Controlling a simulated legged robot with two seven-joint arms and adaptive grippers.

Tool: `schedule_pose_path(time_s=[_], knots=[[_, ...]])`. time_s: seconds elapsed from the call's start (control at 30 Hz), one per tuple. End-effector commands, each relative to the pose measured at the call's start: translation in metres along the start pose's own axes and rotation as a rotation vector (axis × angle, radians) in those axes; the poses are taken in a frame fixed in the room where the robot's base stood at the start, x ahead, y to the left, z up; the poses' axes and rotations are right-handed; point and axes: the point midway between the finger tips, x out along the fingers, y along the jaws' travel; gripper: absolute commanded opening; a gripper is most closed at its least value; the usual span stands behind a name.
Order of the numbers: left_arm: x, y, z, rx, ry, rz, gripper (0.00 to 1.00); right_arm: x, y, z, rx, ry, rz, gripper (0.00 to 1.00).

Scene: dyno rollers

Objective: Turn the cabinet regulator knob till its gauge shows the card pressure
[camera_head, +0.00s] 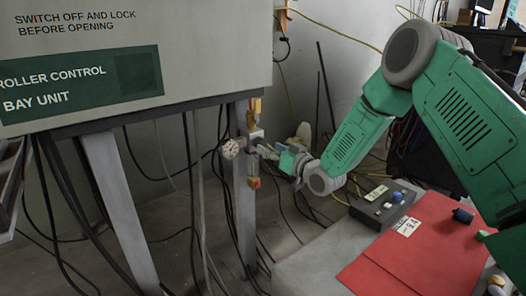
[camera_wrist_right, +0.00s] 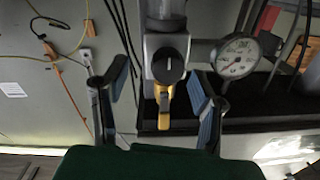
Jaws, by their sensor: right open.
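The regulator (camera_head: 252,167) is a grey and brass fitting on a post below the cabinet (camera_head: 215,40). Its round white gauge (camera_head: 231,149) sits on its left. In the right wrist view the gauge (camera_wrist_right: 237,56) is at the right; its needle is too small to read surely. A round black knob (camera_wrist_right: 168,66) with a pale mark faces me, with a yellow lever-like part (camera_wrist_right: 166,98) below it. My right gripper (camera_wrist_right: 157,88) is open, its blue-padded fingers on either side of the knob, apparently clear of it. A small white card (camera_head: 408,226) shows digits, perhaps 9.4. My left gripper is not in view.
A red mat (camera_head: 415,255) on a grey bench (camera_head: 300,270) carries a blue knob-like part (camera_head: 463,215). A dark control box (camera_head: 385,205) stands behind it. Several black cables hang below the cabinet, near the grey support legs (camera_head: 118,205).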

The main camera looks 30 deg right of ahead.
Motion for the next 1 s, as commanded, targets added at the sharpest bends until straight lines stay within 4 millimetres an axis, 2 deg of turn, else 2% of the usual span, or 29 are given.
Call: schedule_pose_path(time_s=[0.1,0.2,0.57,0.6,0.67,0.7,0.73,0.9,1.0], knots=[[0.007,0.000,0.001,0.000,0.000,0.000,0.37,0.018,-0.003,0.000,-0.003,0.002,-0.002,0.53],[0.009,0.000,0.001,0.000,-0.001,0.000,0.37,0.027,-0.006,-0.001,-0.005,0.000,-0.002,0.53],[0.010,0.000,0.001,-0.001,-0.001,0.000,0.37,0.032,-0.002,-0.001,0.000,0.000,0.000,0.53],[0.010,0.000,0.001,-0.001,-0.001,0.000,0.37,0.032,-0.001,-0.001,0.000,0.000,0.000,0.46],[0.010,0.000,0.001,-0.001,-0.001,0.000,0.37,0.032,-0.001,-0.001,0.001,0.000,0.000,0.24],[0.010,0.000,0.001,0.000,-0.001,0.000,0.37,0.032,-0.001,-0.001,0.000,0.000,0.000,0.10],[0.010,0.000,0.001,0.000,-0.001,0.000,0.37,0.032,-0.001,-0.001,0.000,0.000,0.000,0.03],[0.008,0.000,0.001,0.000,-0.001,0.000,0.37,0.032,0.000,-0.001,0.017,0.000,0.004,0.04],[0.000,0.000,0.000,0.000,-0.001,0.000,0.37,0.031,0.001,-0.003,0.116,0.003,0.006,0.04]])
